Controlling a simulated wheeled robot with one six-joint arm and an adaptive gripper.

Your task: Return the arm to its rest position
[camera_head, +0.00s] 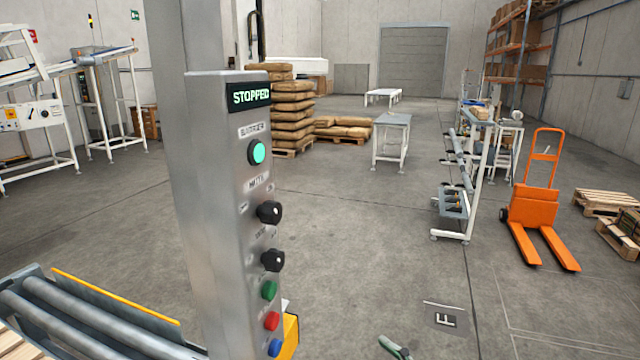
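My gripper and arm cannot be made out in the head view. A grey metal control column (215,220) stands close in front of me, upright, left of the middle. Nothing touches the controls. A small pale green and dark item (395,346) shows at the bottom edge; I cannot tell what it is.
A roller conveyor (80,320) with a yellow edge is at lower left. An orange pallet truck (535,205), wooden pallets (605,203) and a roller rack (455,200) stand right. Stacked sacks (292,110) and a table (392,122) are behind. The middle floor is clear.

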